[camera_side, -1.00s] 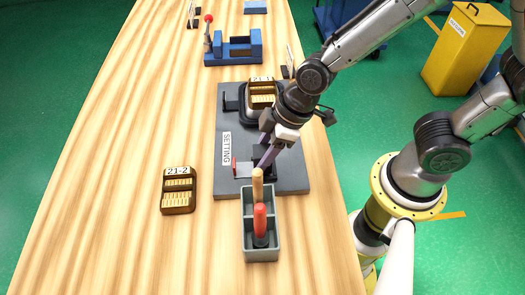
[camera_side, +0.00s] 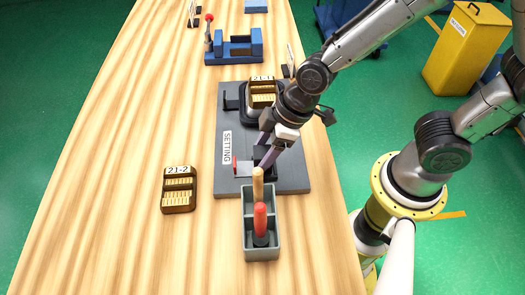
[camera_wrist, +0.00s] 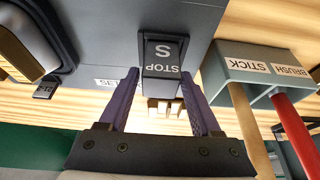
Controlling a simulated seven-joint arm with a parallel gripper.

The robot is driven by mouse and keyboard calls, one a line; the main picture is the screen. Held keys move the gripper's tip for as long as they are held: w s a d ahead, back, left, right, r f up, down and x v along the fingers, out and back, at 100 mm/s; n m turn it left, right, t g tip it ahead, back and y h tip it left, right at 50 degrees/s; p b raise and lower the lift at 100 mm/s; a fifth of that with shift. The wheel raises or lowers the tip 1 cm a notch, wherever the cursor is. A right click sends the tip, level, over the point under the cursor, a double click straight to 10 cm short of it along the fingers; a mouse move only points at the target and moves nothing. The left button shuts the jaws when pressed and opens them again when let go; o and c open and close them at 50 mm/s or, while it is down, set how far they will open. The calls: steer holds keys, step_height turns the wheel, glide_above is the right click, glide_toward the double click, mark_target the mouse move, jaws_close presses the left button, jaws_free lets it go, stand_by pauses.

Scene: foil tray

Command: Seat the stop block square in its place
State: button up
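The dark stop block (camera_wrist: 161,54), marked "STOP" and "S", sits on the grey setting plate (camera_wrist: 95,30) in the wrist view. My gripper (camera_wrist: 160,74) has its two purple fingers apart, one on each side of the block's near end, with small gaps showing. In the side view my gripper (camera_side: 262,163) is low over the near part of the setting plate (camera_side: 288,180). The wrist and fingers partly hide the block there, and I cannot tell from the frames whether it is exactly square.
A grey caddy (camera_side: 248,246) with a wooden-handled and a red-handled tool stands close at the plate's near edge. A brown holder marked 21-2 (camera_side: 179,206) lies left; another, 21-1 (camera_side: 262,88), is on the plate. A blue fixture (camera_side: 232,58) stands farther back.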

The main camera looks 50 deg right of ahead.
mark_target(257, 152)
steer(key=shift+r, duration=2.2)
steer(key=shift+o, duration=0.2)
steer(key=o, duration=0.5)
steer(key=shift+s+f, duration=0.1)
steer(key=shift+s, duration=0.05)
steer(key=shift+r, duration=2.1)
